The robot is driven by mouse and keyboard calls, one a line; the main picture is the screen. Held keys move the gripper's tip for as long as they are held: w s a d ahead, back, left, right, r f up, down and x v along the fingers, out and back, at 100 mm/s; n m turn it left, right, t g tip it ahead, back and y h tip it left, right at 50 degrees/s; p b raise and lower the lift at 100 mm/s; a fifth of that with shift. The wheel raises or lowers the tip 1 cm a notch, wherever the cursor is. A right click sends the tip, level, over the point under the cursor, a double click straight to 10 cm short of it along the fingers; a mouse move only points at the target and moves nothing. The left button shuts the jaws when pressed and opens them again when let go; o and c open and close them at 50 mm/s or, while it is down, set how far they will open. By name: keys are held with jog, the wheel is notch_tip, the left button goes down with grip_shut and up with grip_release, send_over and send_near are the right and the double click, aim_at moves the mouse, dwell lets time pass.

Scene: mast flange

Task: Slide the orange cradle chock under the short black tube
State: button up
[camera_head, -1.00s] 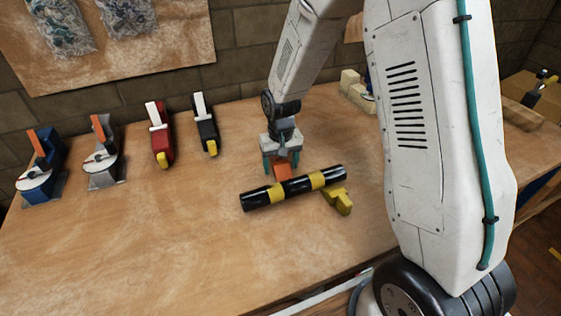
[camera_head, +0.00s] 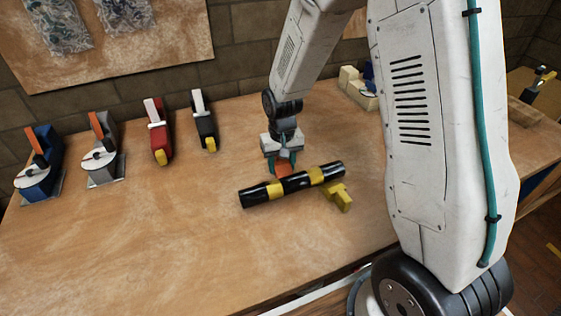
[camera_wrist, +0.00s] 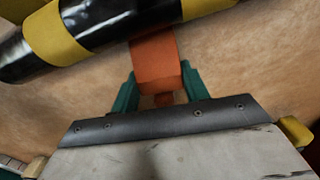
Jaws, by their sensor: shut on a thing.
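The short black tube (camera_head: 292,184) with yellow bands lies tilted across the bench, its right end resting by a yellow chock (camera_head: 341,196). The orange cradle chock (camera_head: 282,169) is just behind the tube's middle. My gripper (camera_head: 282,166) is shut on the orange chock, low over the bench. In the wrist view the orange chock (camera_wrist: 155,62) sits between my teal fingers (camera_wrist: 156,92), and its far end reaches the edge of the black tube (camera_wrist: 125,24). Whether it touches the tube or is under it I cannot tell.
A blue tool (camera_head: 40,165), a grey tool (camera_head: 103,152), a red clamp (camera_head: 158,135) and a black clamp (camera_head: 204,122) stand in a row at the left. Pale blocks (camera_head: 358,88) are at the back right. The bench front left (camera_head: 150,240) is clear.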

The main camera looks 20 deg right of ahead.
aim_at(283, 166)
jog(key=shift+s, duration=0.5)
jog(key=o, duration=1.1)
notch_tip(283, 166, up, 8)
jog(key=shift+f, duration=0.1)
